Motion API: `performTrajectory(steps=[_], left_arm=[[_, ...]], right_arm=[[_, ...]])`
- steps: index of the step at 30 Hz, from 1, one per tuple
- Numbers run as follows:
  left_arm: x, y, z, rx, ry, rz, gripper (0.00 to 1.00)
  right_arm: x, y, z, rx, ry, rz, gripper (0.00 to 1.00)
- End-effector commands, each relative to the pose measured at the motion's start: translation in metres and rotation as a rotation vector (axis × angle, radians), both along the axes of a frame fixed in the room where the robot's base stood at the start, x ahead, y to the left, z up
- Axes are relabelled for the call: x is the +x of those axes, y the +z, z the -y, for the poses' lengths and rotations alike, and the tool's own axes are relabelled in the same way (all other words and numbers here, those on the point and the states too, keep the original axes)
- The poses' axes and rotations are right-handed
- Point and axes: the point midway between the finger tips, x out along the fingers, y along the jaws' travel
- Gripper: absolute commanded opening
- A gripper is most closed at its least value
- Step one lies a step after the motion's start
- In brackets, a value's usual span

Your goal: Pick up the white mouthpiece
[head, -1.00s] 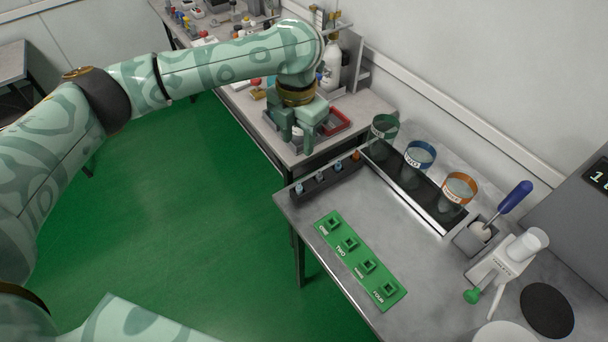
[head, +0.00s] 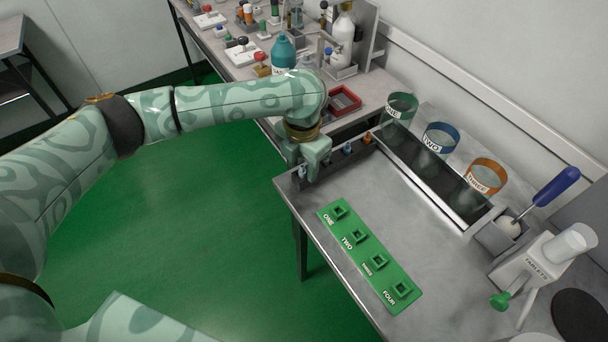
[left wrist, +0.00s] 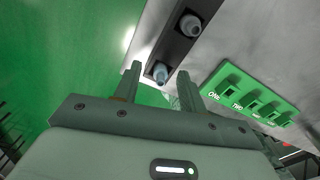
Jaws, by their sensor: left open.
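A dark rack (head: 334,165) at the table's left edge holds several small mouthpieces in a row. The nearest-left one (head: 302,171) is pale bluish; farther along are a blue one (head: 347,149) and an orange one (head: 367,138). My left gripper (head: 313,172) is open above the rack's left end, partly covering it. In the left wrist view, a pale bluish mouthpiece (left wrist: 160,72) shows between the tips of the open left gripper (left wrist: 159,68), apart from both fingers. A greyish-white mouthpiece (left wrist: 190,25) stands beside it in the rack. Which one is the white one is unclear. My right gripper is out of view.
A green board (head: 370,258) with several labelled square sockets lies in front of the rack. Three banded clear cups (head: 438,139) stand behind it by a dark strip. A tablet dispenser (head: 540,262) stands at right. Another bench with bottles (head: 283,52) is behind my arm.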

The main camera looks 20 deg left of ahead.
Motion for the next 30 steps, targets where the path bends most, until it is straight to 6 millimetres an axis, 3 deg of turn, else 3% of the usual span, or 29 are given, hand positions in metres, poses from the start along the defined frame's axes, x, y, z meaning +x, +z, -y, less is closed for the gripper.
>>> performTrajectory(steps=[5,9,10,22,30], left_arm=[[0.000,0.002,0.000,-0.001,0.000,0.003,0.41],[0.000,0.002,0.000,-0.001,0.000,0.003,0.05],[0.000,0.002,0.000,-0.001,0.000,0.003,0.00],[0.000,0.006,0.000,0.000,0.001,0.003,0.00],[-0.006,0.049,0.002,-0.002,0.000,0.007,0.00]], right_arm=[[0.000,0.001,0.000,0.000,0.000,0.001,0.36],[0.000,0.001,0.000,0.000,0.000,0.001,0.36],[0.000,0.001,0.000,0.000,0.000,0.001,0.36],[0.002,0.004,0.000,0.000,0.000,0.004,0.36],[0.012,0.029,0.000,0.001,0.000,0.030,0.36]])
